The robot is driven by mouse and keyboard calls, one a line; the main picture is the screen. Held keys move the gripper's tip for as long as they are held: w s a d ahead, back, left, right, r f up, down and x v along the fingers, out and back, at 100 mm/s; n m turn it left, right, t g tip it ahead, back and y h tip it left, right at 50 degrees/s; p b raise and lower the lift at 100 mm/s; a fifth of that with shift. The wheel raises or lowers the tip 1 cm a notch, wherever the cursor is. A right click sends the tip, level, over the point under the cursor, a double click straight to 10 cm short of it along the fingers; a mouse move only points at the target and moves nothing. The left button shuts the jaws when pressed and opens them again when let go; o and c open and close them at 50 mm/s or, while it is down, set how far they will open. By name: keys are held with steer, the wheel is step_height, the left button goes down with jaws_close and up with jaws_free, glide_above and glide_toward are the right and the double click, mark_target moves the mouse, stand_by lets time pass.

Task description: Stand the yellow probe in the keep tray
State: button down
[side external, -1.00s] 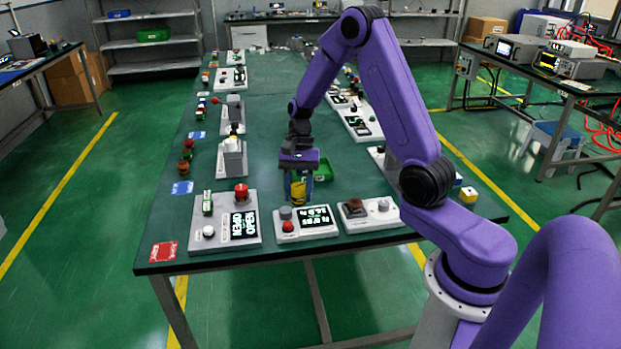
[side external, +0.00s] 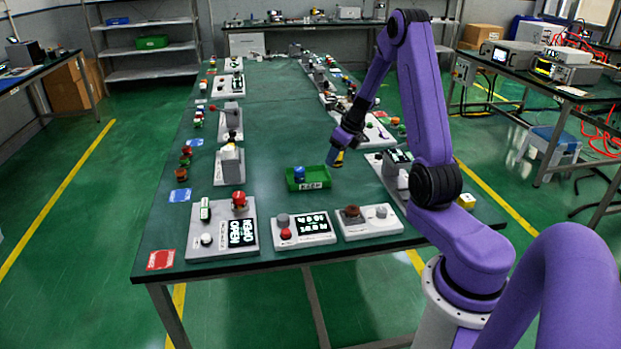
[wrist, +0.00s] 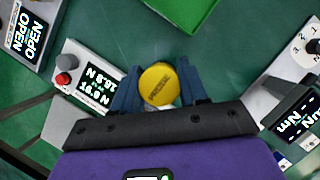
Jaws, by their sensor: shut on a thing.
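The yellow probe (wrist: 158,84) shows as a round yellow end with dark lettering in the wrist view. My gripper (wrist: 160,74) is shut on it, with one blue finger on each side. In the side external view my gripper (side external: 336,158) is tilted, and a small part of the yellow probe (side external: 339,159) shows at the fingertips, to the right of the tray and seemingly above the table. The green keep tray (side external: 308,186) stands mid-table with a blue object (side external: 299,172) in it. A corner of the tray (wrist: 185,14) shows at the top of the wrist view.
Several panels line the near table edge: one with a red knob (side external: 239,200), a display panel (side external: 303,229) and a two-knob panel (side external: 370,221). Grey-and-white units stand along both sides. The table middle behind the tray is clear.

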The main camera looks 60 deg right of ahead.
steer(key=w+d+f, duration=0.2)
steer(key=w+f, duration=0.1)
steer(key=w+d+f, duration=0.2)
steer(key=w+f, duration=0.1)
steer(key=w, duration=0.1)
steer(key=w+d+f, duration=0.3)
steer(key=w, duration=0.1)
steer(key=shift+d+f, duration=0.1)
steer(key=shift+f, duration=0.05)
steer(key=shift+w+d+f, duration=0.1)
steer(key=shift+w+f, duration=0.05)
steer(key=shift+f, duration=1.6)
steer(key=c, duration=0.6)
jaws_free()
steer(key=shift+f, duration=0.15)
